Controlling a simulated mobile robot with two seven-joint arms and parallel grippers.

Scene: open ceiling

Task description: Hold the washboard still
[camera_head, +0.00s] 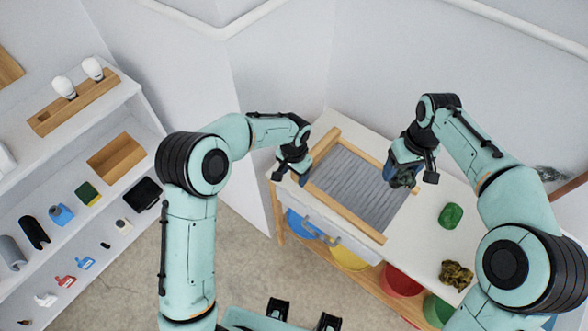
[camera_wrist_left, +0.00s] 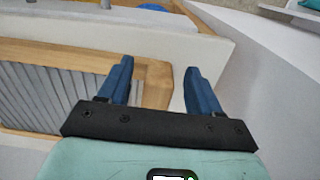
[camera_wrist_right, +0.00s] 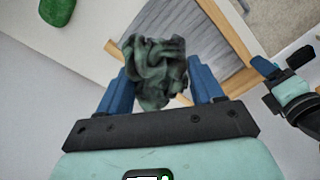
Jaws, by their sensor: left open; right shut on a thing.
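The washboard (camera_head: 357,187) has a grey ribbed face in a light wooden frame and lies at a slant on the white table. In the left wrist view its wooden frame (camera_wrist_left: 155,85) shows between and beyond the fingers. My right gripper (camera_head: 402,180) is shut on a dark green crumpled cloth (camera_wrist_right: 158,70), above the washboard's right side. In the right wrist view the ribbed face (camera_wrist_right: 215,30) shows behind the cloth.
On the white table (camera_head: 420,240), a green soap-like block (camera_head: 450,215) and a brownish crumpled cloth (camera_head: 457,275) lie right of the washboard. Coloured bins, including a red one (camera_head: 400,282), stand beneath. A white shelf (camera_head: 150,120) with small items stands at left.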

